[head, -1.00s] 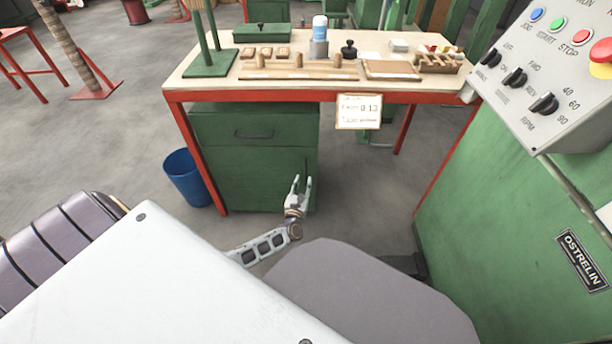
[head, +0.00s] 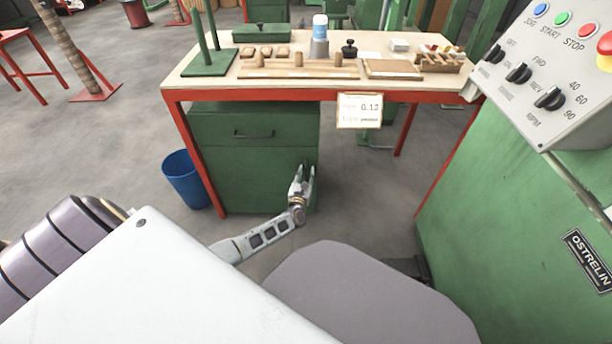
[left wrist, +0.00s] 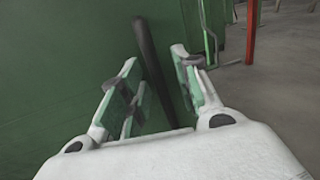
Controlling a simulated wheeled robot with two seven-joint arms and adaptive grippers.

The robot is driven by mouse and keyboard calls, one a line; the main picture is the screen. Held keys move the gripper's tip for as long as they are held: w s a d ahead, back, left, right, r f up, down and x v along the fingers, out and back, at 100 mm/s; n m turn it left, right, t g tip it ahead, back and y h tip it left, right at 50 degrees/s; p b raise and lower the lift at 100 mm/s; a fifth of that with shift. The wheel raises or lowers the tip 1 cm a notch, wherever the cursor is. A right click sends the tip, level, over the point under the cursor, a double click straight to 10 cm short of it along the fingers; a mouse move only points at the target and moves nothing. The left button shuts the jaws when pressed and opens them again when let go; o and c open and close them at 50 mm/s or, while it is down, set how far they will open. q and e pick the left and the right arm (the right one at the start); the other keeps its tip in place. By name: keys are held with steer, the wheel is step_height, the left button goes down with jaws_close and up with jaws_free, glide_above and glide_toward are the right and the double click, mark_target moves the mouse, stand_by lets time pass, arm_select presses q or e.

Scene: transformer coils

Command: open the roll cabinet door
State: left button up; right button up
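The green roll cabinet (head: 250,170) stands under the workbench, with its door shut. Its long dark door handle (left wrist: 149,50) shows in the left wrist view as an upright, slightly tilted bar. My left gripper (head: 304,174) is at the right side of the cabinet front. In the left wrist view the two fingers of this gripper (left wrist: 156,58) are open, and the bar runs between them with gaps on both sides. I cannot tell how deep the bar sits between the fingers. In the head view the gripper covers the handle. My right gripper is not in view.
A red-framed workbench (head: 300,95) with tools on top spans above the cabinet. A drawer with a handle (head: 253,134) is above the door. A blue bin (head: 185,180) stands left of it. A green machine (head: 520,210) with a control panel is at the right. Grey floor is between.

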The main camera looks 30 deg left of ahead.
arm_select(q)
jaws_close()
steer(key=shift+s, duration=0.1)
stand_by(0.3)
